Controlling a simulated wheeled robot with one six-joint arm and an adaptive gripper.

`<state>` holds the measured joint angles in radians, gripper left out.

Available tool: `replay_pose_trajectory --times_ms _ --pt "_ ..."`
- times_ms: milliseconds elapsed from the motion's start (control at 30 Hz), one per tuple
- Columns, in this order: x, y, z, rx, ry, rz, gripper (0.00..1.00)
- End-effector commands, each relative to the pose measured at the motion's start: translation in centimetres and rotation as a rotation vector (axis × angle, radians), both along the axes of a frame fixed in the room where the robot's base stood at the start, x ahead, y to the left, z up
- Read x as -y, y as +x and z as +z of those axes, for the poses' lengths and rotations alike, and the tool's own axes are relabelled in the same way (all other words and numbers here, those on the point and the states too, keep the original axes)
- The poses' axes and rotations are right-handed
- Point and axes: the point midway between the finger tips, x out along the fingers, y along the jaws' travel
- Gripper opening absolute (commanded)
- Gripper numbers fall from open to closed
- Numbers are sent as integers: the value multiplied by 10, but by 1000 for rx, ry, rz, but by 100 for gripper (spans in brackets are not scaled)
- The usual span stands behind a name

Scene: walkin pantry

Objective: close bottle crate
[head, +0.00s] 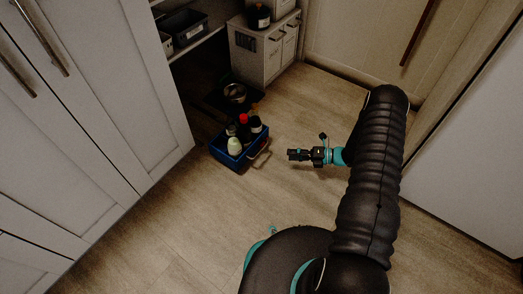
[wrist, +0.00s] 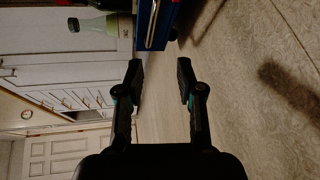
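The blue bottle crate (head: 225,158) stands on the floor left of centre in the head view, with several bottles upright in it. One is a pale green bottle (head: 235,146), and others have red and dark tops. A pale bar or handle (head: 261,154) shows at the crate's right side. My gripper (head: 291,154) is low, right of the crate and apart from it. In the wrist view the gripper (wrist: 160,70) is open and empty, with the blue crate wall (wrist: 145,22), a metal bar (wrist: 154,24) and the green bottle (wrist: 103,25) beyond the fingertips.
A white cabinet (head: 100,100) stands left of the crate. Shelves with dark bins (head: 185,25) are at the back. The wooden floor (head: 180,235) in front is clear.

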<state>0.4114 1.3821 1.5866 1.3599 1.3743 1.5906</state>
Motion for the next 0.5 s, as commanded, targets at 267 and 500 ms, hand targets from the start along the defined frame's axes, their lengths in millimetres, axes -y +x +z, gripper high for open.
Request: replay_pose_trajectory --times_ms 267,500 --pt "-1 6 9 -206 94 -73 37" --pt "-23 11 4 -219 95 -71 37"
